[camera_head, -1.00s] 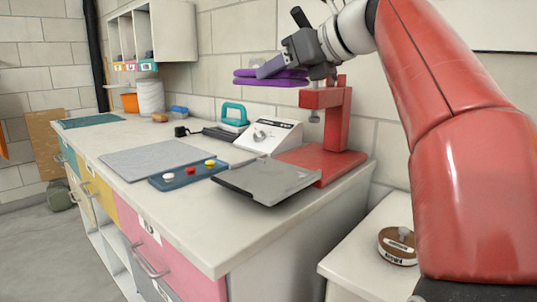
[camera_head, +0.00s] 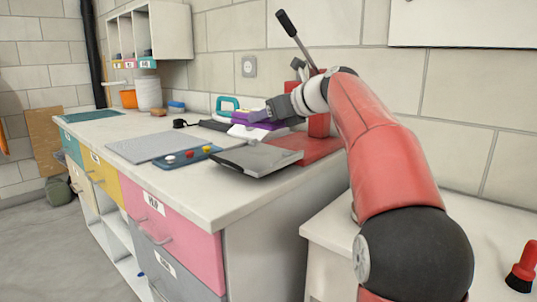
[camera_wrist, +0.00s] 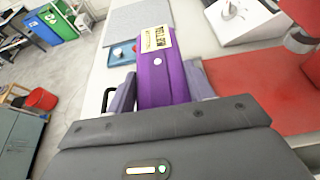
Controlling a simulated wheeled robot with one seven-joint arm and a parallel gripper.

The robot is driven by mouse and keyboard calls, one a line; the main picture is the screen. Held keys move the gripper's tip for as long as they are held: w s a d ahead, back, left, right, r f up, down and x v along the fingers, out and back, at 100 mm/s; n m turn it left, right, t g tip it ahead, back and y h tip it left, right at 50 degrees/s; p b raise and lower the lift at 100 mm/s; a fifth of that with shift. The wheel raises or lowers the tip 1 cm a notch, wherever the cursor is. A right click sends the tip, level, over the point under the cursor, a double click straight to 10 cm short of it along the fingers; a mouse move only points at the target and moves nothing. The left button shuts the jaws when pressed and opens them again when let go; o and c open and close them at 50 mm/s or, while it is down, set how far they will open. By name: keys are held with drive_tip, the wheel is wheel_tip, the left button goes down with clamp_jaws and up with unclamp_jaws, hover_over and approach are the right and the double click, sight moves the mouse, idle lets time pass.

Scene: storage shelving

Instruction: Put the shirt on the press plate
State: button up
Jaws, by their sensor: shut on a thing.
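The shirt is a folded purple bundle (camera_head: 262,125). In the wrist view the shirt (camera_wrist: 162,82) lies lengthwise between my fingers, with a printed label and a white button at its far end. My gripper (camera_head: 271,115) is shut on it; in the wrist view my gripper (camera_wrist: 160,88) has one finger along each side. The press plate is a flat grey plate (camera_head: 257,160) in front of the red press (camera_head: 320,130). In the head view the shirt is above and behind the plate in the picture; the gap is hard to judge.
The white control box (camera_head: 248,133) is partly hidden behind the shirt. A blue panel with buttons (camera_head: 187,157) and a grey mat (camera_head: 150,146) lie left of the plate. The red press base (camera_wrist: 245,90) is right of my gripper in the wrist view.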

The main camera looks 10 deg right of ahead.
sight(266, 156)
drive_tip(key=f, duration=0.1)
drive_tip(key=f+b, duration=0.1)
drive_tip(key=shift+w+f, duration=0.35)
drive_tip(key=shift+f, duration=0.05)
wheel_tip(266, 156, down, 5)
drive_tip(key=b, duration=0.6)
drive_tip(key=shift+f+b, duration=0.1)
drive_tip(key=shift+b, duration=0.2)
drive_tip(key=o, duration=1.1)
drive_tip(key=p+v, duration=0.1)
drive_tip(key=v, duration=1.1)
drive_tip(key=shift+r, duration=0.2)
